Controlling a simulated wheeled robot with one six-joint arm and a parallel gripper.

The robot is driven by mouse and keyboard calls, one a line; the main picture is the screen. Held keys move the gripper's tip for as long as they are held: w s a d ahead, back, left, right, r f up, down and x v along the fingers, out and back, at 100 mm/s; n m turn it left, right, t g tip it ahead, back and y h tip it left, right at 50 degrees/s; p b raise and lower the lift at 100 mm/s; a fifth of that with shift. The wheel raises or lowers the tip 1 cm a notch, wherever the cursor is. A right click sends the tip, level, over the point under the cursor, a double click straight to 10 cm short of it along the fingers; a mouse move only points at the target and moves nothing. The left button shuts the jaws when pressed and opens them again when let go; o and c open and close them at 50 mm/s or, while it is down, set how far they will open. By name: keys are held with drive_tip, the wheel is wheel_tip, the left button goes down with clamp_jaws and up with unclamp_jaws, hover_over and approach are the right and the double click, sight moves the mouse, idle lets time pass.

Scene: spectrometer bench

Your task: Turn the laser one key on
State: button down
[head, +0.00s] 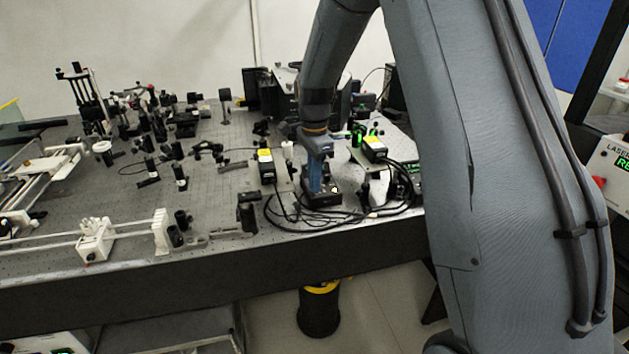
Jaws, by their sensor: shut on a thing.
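A small black laser control box (322,201) with a yellow mark lies near the front edge of the optical table (225,175). My gripper (317,188) points down from above, with its blue fingers at the top of this box. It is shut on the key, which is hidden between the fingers. I cannot read the key's turn position or any label on the box.
Black cables (280,216) loop around the box. A yellow-labelled laser module (265,165) stands to its left and another (374,147) to its right, near green lights. Rails and optic mounts fill the left. A labelled panel (609,172) is at far right.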

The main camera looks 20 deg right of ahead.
drive_tip(key=shift+w+r+m, duration=0.1)
drive_tip(key=shift+w+m, duration=0.05)
drive_tip(key=shift+m, duration=0.65)
drive_tip(key=c, duration=1.9)
unclamp_jaws()
drive_tip(key=shift+c, duration=0.2)
drive_tip(key=shift+r+b, duration=1.2)
drive_tip(key=shift+r, duration=2.7)
